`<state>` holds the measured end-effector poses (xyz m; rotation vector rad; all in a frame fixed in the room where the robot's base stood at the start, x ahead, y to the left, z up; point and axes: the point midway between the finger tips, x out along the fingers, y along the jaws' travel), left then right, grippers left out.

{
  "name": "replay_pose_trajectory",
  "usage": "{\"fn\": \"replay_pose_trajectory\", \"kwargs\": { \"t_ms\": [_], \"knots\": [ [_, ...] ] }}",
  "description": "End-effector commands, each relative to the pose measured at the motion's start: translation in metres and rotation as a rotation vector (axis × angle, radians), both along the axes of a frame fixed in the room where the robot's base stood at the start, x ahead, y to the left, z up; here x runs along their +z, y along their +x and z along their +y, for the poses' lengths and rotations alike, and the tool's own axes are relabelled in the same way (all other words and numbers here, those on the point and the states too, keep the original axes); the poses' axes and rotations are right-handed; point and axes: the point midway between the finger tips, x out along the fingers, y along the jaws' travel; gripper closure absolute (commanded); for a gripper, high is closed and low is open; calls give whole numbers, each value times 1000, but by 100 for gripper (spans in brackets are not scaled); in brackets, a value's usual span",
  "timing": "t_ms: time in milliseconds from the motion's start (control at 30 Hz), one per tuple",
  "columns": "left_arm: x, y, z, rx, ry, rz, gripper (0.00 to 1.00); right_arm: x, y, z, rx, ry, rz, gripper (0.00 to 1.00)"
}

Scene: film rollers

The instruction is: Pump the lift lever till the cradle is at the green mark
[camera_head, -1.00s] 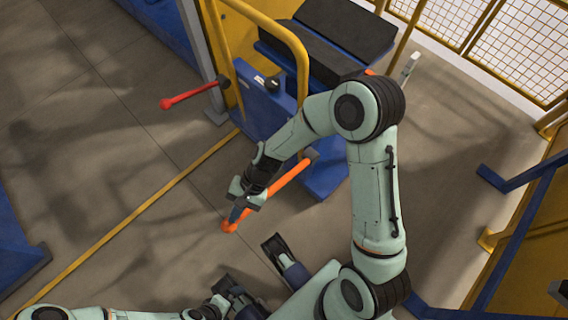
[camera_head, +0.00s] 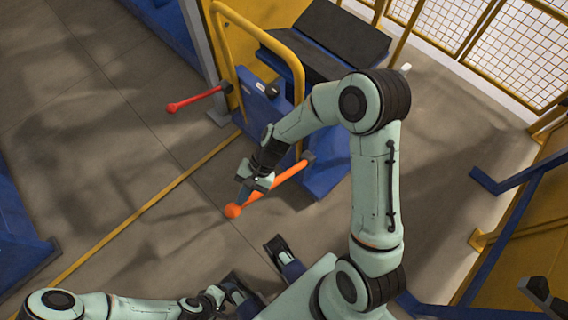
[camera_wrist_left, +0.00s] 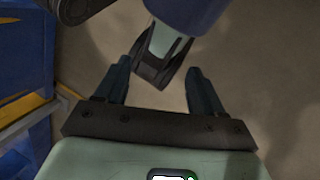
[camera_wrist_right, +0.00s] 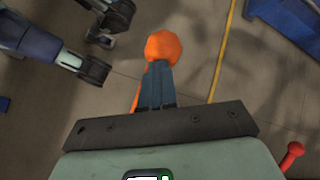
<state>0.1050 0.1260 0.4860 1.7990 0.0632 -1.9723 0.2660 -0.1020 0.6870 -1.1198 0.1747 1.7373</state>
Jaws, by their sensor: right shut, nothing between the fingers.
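The orange lift lever (camera_head: 280,181) slants from the blue lift unit (camera_head: 325,175) down-left to a round orange knob. The knob (camera_wrist_right: 163,47) shows just beyond my right fingertips in the right wrist view. My right gripper (camera_head: 247,192) is shut and empty, its fingers pressed together over the lever's knob end; contact is unclear. The cradle seems to be the dark padded blocks (camera_head: 343,30) atop the blue unit, partly hidden by my right arm. I cannot make out a green mark. My left gripper (camera_wrist_left: 160,85) is open and empty, low in the head view (camera_head: 240,290).
A red-knobbed lever (camera_head: 195,100) sticks out left of a yellow handrail (camera_head: 262,35). Blue frames stand at the left edge and right (camera_head: 505,230). Yellow mesh fencing (camera_head: 500,45) closes the back right. The floor left of the lever is clear.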

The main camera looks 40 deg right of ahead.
Motion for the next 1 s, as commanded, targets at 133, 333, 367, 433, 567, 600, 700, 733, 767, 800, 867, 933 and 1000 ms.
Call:
{"fn": "replay_pose_trajectory", "kwargs": {
  "t_ms": [133,333,367,433,567,600,700,733,767,800,867,933,1000],
  "knots": [
    [27,-9,-1,-11,-7,31,31,34,2,-15,-2,-2,-2,100],
    [53,-18,-2,-22,-16,70,31,70,4,-32,1,0,-2,100],
    [56,-19,-2,-24,-16,75,31,75,4,-35,1,1,-2,100],
    [65,-17,-2,-24,-17,74,31,85,4,-41,0,0,-2,100],
    [73,-14,-2,-25,-16,70,31,95,4,-47,2,2,0,100],
    [73,-14,-2,-25,-16,70,31,96,4,-47,2,2,0,100],
    [72,-15,-2,-25,-17,71,31,95,4,-48,3,2,1,100],
    [72,-15,-2,-25,-17,71,31,94,3,-48,3,2,1,100],
    [72,-15,-2,-25,-17,71,31,94,3,-48,3,2,1,100],
    [72,-15,-2,-25,-17,71,31,94,3,-47,3,2,1,100],
    [72,-15,-3,-25,-17,71,31,94,3,-47,3,2,1,100],
    [72,-15,-3,-25,-17,71,31,94,3,-48,2,2,1,100],
    [72,-15,-3,-25,-17,71,31,94,3,-48,2,2,1,100]
  ]
}}
